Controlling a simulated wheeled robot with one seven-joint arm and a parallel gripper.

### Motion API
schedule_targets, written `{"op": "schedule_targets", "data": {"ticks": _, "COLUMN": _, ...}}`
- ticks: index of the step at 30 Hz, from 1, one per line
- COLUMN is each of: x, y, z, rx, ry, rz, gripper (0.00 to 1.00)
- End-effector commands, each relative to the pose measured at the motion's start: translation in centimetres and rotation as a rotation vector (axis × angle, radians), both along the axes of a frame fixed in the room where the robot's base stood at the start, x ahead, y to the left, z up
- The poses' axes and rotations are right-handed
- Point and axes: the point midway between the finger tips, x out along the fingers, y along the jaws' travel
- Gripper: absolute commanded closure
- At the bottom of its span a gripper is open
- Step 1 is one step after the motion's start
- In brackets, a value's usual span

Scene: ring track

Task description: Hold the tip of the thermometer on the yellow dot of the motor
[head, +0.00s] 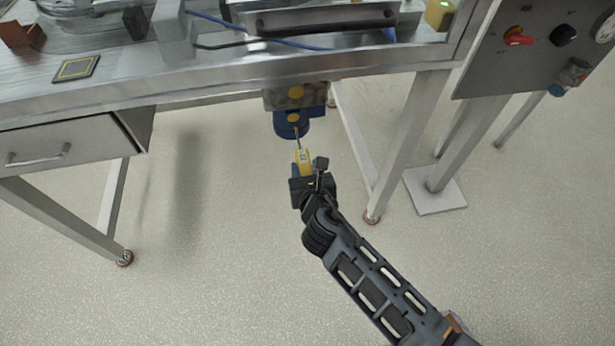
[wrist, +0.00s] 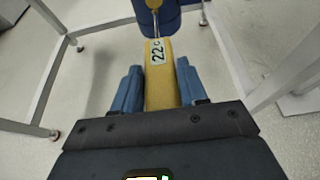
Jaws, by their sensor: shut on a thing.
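The blue motor (head: 287,130) hangs under the front edge of the bench, below a grey housing (head: 277,99). One yellow dot (head: 293,117) is on the motor, and another yellow spot (head: 296,91) is on the housing. My gripper (head: 303,167) is shut on the yellow thermometer (head: 303,156), below the motor. Its thin probe points up, and the tip overlaps the blue motor below the lower dot; I cannot tell whether it touches. In the wrist view the thermometer (wrist: 159,88) sits between my blue fingers, its display reading 22 C.
The metal bench (head: 210,77) has a drawer (head: 70,148) at left and legs on both sides of my arm. A control panel (head: 545,45) with a red switch stands at right on a post. The floor below the bench is clear.

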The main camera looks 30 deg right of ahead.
Motion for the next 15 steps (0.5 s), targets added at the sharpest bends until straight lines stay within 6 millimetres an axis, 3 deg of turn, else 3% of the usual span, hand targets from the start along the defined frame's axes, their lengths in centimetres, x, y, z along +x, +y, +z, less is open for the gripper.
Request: {"op": "schedule_targets", "data": {"ticks": 15, "x": 3.1, "y": -1.0, "z": 0.1, "rx": 0.000, "ry": -0.002, "rz": 0.001, "gripper": 0.92}}
